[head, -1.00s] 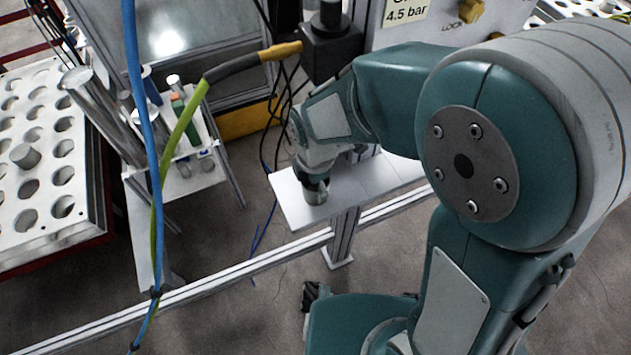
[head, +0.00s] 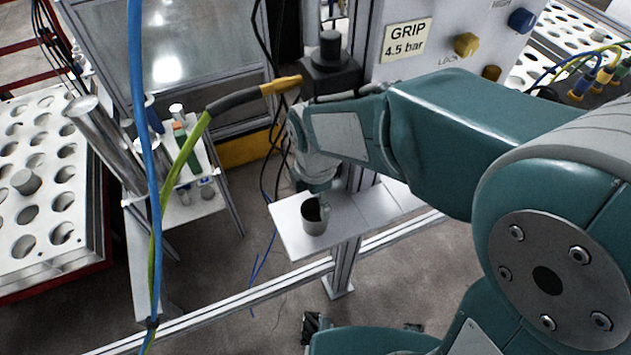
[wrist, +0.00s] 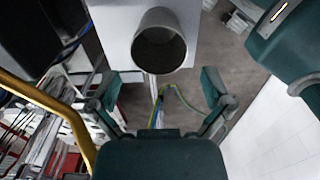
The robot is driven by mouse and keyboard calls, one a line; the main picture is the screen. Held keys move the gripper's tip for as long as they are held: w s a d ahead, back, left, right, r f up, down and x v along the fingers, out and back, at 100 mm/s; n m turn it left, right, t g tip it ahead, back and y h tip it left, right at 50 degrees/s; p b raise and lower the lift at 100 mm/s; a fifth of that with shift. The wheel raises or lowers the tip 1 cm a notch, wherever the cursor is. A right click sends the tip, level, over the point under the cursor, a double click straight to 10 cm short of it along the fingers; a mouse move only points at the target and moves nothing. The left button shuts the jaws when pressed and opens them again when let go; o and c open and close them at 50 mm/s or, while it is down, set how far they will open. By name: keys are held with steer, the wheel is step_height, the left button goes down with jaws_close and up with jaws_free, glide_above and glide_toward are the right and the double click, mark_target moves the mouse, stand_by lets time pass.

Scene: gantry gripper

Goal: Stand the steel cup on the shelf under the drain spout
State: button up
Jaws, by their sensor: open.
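The steel cup (head: 312,221) stands upright on the pale shelf (head: 290,235), near its left end. My gripper (head: 322,192) is just above and behind the cup in the head view, partly covering its far rim. In the wrist view the cup (wrist: 160,50) lies beyond the fingertips, its open mouth facing the camera. My gripper (wrist: 161,88) is open there, with a finger on each side and nothing between them. I cannot make out a drain spout for sure; my arm hides part of the area above the shelf.
A black block (head: 331,78) and the panel labelled GRIP (head: 406,40) rise behind the shelf. A green-yellow hose (head: 184,155) and a blue hose (head: 140,90) hang at left. A rack with round holes (head: 45,175) stands far left. The shelf's right part looks clear.

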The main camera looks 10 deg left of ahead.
step_height(320, 180, up, 6)
steer(key=shift+f, duration=0.15)
stand_by(0.6)
